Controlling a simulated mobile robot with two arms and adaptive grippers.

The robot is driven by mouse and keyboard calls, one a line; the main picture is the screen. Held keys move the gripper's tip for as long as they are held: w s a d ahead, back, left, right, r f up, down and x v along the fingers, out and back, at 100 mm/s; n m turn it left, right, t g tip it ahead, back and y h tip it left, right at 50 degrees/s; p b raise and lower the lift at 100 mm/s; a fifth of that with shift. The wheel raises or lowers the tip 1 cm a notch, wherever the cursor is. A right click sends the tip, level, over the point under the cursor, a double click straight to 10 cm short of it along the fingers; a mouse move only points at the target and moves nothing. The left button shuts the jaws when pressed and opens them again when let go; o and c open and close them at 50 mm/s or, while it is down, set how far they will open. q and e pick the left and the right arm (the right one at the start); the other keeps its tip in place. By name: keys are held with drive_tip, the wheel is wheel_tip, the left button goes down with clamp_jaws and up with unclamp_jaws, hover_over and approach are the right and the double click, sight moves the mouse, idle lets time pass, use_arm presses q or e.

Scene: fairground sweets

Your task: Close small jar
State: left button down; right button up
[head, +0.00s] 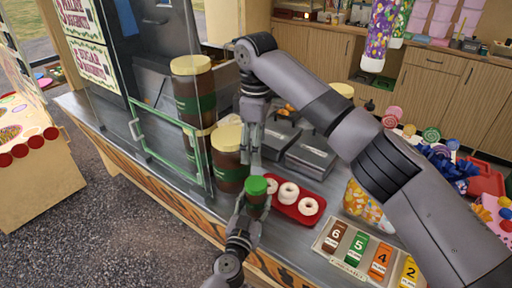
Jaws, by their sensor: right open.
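A small brown jar with a green top (257,187) is at the counter's front edge, left of the red doughnut tray. I cannot tell whether its lid is fully seated. My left gripper (253,210) reaches up from below with its fingers around the jar's body. My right gripper (250,156) points down, open and empty, a little above and behind the jar. Its arm crosses the right half of the view and hides part of the counter.
Large brown jars with tan lids (228,138) stand close behind and left of the small jar. A green-framed glass panel (169,152) is further left. The red tray (310,219) with white doughnuts is just right. A numbered sign rack (327,257) sits at the front right.

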use_arm(q)
drive_tip(key=c, duration=0.7)
unclamp_jaws()
drive_tip(key=shift+s, duration=0.1)
drive_tip(key=v, duration=1.2)
